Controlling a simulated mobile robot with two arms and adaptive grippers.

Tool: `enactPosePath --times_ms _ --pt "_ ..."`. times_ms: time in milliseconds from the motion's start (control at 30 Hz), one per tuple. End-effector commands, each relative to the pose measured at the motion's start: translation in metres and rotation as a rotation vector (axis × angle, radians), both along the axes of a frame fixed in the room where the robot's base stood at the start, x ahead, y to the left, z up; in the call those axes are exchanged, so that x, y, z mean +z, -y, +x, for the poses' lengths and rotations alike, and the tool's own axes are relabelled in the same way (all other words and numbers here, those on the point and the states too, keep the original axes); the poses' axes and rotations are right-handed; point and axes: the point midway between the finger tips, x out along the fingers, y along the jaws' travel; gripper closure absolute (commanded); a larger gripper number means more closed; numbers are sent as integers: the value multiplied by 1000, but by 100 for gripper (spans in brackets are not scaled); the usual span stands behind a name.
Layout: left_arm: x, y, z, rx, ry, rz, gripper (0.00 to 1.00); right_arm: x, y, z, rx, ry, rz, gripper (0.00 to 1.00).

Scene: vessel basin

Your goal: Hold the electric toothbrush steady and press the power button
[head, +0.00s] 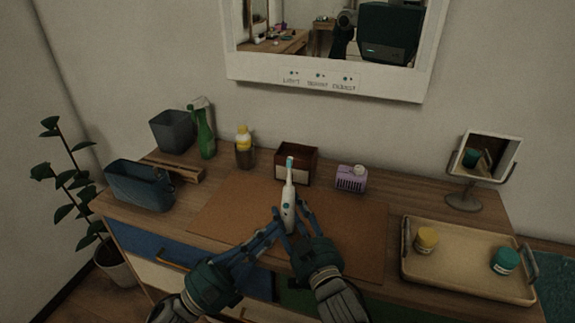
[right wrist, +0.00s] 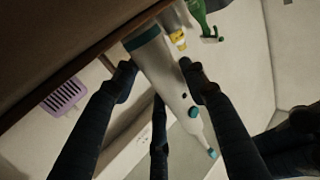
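The electric toothbrush (head: 290,196) is white with a teal head and stands nearly upright over the brown mat. A small teal button shows on its front. In the right wrist view, the toothbrush (right wrist: 168,80) appears upside down. My right gripper (head: 289,211) has its fingers on both sides of the handle; in the right wrist view, its fingertips (right wrist: 160,70) seem to press on it. My left gripper (head: 270,232) reaches in low from the left, its tips close to the lower handle. Whether it touches the handle or is open is hidden by overlapping fingers.
The brown mat (head: 350,222) lies mid-counter. Behind stand a brown box (head: 298,166) and a purple basket (head: 351,180). A tray (head: 455,280) with two jars is at right, beside a small mirror (head: 490,155). A blue bin (head: 140,187) and green spray bottle (head: 205,137) are left.

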Motion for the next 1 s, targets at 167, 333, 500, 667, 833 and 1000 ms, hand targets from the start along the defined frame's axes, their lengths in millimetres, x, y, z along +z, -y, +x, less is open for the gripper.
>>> enactPosePath --times_ms 167,333,500,667,833,1000 --pt "0 0 0 0 0 0 100 0 0 0 0 0 0 42" --pt "0 0 0 0 0 0 100 0 0 -1 0 -1 0 42" --pt "0 0 0 0 0 0 100 -2 6 -16 0 -2 0 42" --pt "0 0 0 0 0 0 100 -2 17 -47 0 -4 1 42" --pt "0 0 0 0 0 0 100 -1 29 -81 -1 -2 0 42" --pt "0 0 0 0 0 0 100 -1 37 -104 0 -2 0 42"
